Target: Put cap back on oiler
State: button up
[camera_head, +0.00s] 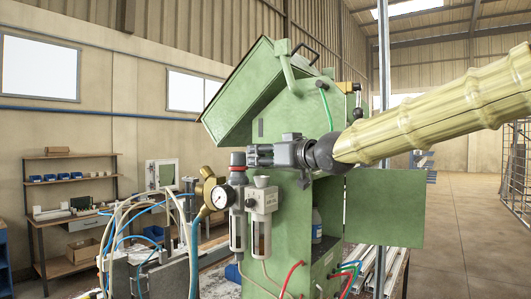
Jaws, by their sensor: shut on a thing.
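My gripper (254,156) reaches in from the right and lies about level, its fingers pointing left. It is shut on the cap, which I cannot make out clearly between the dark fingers. Below the fingers is the oiler (263,202), a light grey unit with a clear bowl and a small round top. A gap shows between the fingers and that top. Just left of the oiler is the filter-regulator (238,205) with a blue-grey knob (238,158) on top, close by the fingertips; I cannot tell whether they touch.
A round gauge (222,197) and brass fitting (207,186) sit left of the regulator. The green machine housing (300,115) stands behind, its door (385,208) open to the right. Hoses (125,235) loop at lower left. A workbench (75,215) stands far left.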

jog(key=shift+s+d+r, duration=0.1)
jog(key=shift+s+r, duration=0.15)
jog(key=shift+s, duration=0.2)
jog(key=shift+w+f, duration=0.15)
jog(key=shift+w, duration=0.2)
jog(key=shift+s, duration=0.15)
jog(key=shift+s+f, duration=0.1)
jog(key=shift+f+b, duration=0.4)
jog(key=shift+f, duration=0.25)
jog(key=shift+f, duration=0.1)
jog(key=shift+f, duration=0.45)
dwell(1.9)
